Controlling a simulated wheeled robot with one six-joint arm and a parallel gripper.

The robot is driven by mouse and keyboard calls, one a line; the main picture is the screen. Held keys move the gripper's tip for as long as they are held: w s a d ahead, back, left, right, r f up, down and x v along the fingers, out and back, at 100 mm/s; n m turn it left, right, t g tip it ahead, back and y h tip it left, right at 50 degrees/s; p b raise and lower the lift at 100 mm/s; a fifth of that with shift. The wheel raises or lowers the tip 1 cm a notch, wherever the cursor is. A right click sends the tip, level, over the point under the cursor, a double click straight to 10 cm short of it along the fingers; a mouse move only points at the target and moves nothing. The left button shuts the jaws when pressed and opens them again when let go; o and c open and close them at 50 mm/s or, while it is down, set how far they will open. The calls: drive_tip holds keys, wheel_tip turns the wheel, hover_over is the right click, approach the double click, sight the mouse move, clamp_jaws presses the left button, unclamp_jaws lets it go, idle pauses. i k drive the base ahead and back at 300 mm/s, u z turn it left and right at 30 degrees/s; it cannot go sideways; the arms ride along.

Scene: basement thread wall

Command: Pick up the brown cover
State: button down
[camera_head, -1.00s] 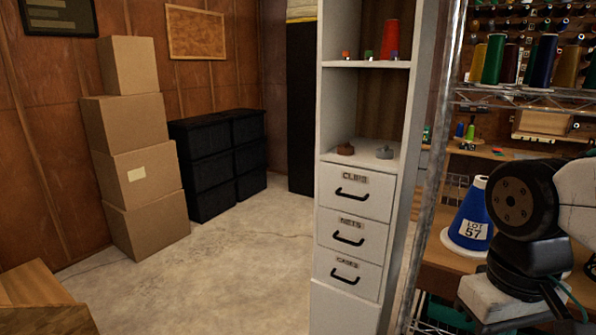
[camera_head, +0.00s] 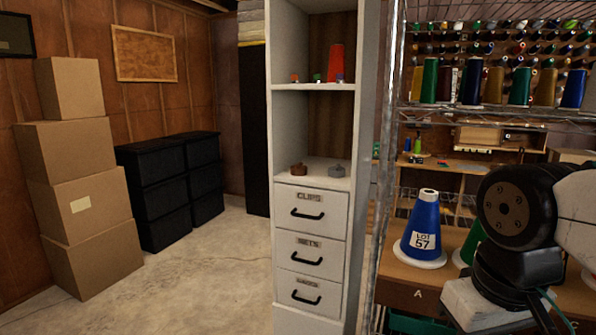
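Nothing touches the brown piece. Part of my arm shows at the right edge, well to the right of the cabinet and in front of the wire rack. My gripper's fingers do not show.
The white cabinet (camera_head: 281,255) has three handled drawers. Cardboard boxes (camera_head: 83,214) and black bins (camera_head: 155,210) stand at left. The concrete floor (camera_head: 215,270) between is clear.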

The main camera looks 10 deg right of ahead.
sight(299, 169)
drive_tip(key=u, duration=1.4)
drive_tip(key=i, duration=1.35)
drive_tip(key=z, duration=1.85)
